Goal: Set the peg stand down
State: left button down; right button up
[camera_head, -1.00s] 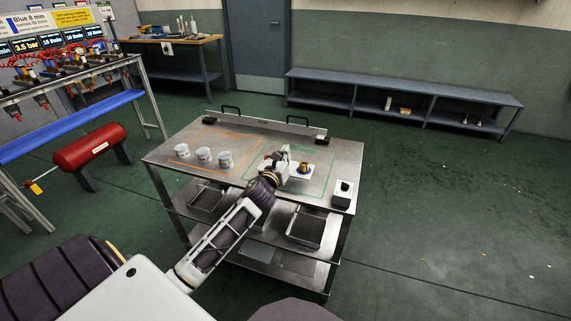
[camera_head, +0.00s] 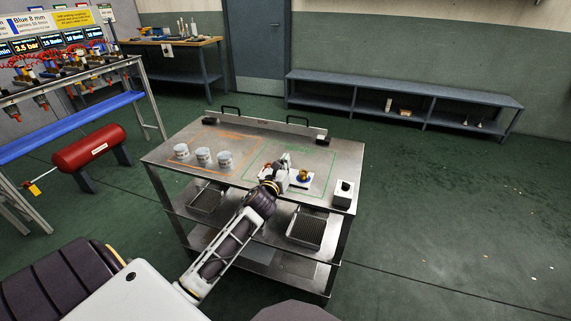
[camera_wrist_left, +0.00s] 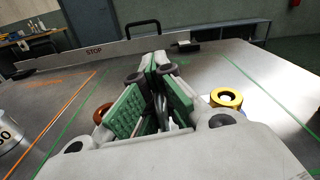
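The peg stand (camera_head: 303,182) has a white base and carries a yellow ring with blue under it. It sits at or just above the table top inside the green outline (camera_head: 327,186); I cannot tell whether it touches. My left gripper (camera_head: 284,163) is at the stand's left side. In the left wrist view, the green-padded fingers (camera_wrist_left: 155,68) close together around the stand's middle part, which they mostly hide. The yellow ring (camera_wrist_left: 227,97) shows right of the fingers, and a copper-coloured piece (camera_wrist_left: 102,113) shows left. My right gripper is not in view.
A black-and-white control box (camera_head: 343,192) is at the right corner. Grey trays lie on the shelf below.

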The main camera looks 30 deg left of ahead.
pick_arm(q)
jog(key=c, duration=1.6)
grip_release()
jog(key=shift+r, duration=0.1)
jog(key=shift+c, duration=0.2)
jog(key=shift+s, duration=0.2)
jog(key=shift+v, duration=0.8)
jog(key=shift+p+v, duration=0.3)
jog(key=shift+v, duration=3.2)
jog(key=v, duration=0.3)
jog(key=shift+d, duration=0.1)
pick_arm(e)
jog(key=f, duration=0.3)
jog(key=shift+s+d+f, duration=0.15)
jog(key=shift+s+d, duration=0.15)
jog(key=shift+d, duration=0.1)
